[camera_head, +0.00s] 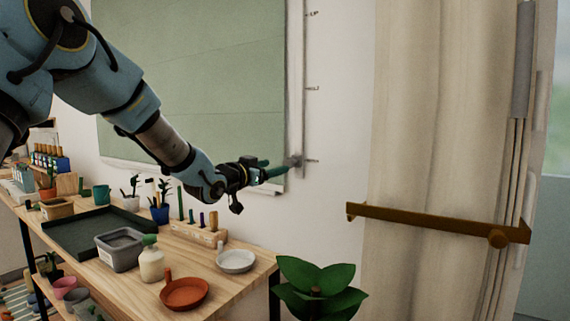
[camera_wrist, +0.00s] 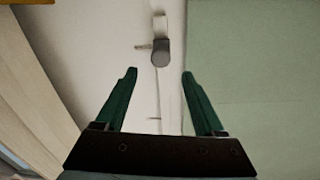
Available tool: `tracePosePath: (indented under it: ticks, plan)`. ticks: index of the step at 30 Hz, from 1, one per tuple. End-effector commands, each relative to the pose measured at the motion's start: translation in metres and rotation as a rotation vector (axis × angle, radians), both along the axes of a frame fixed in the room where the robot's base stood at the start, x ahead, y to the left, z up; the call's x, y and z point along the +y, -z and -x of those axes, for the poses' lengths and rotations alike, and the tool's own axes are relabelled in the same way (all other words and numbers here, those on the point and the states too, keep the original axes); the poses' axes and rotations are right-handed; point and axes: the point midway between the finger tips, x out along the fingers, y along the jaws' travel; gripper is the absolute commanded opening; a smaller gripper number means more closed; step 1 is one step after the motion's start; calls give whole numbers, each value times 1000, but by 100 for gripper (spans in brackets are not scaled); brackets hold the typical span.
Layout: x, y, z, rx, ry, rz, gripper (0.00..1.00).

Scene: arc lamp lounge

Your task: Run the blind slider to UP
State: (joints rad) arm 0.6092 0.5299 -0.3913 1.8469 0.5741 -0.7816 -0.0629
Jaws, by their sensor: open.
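The blind slider is a small grey knob (camera_head: 294,161) low on a pale vertical track (camera_head: 296,90) at the right edge of the green blind (camera_head: 195,70). The track has several tick marks with small labels, and the knob sits level with the lowest one. My gripper (camera_head: 277,167) is just left of the knob in the head view, its green fingers pointing at it. In the wrist view the knob (camera_wrist: 160,53) lies ahead, between the lines of the two open fingers (camera_wrist: 160,76) and beyond their tips. Nothing is between the fingers.
A wooden bench (camera_head: 235,286) below my arm holds pots, a dark tray (camera_head: 85,236), a spray bottle (camera_head: 151,262) and dishes. A leafy plant (camera_head: 317,285) stands right of it. A beige curtain (camera_head: 415,120) with a brown bar (camera_head: 430,221) hangs at the right.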

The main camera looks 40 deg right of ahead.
Motion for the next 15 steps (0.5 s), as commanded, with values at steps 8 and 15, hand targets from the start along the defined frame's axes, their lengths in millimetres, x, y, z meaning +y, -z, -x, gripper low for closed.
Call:
tracePosePath:
  ticks: [8,15]
  plan:
    - [-52,-2,-12,1,0,-2,71]
    - [-77,0,-19,2,-3,-3,71]
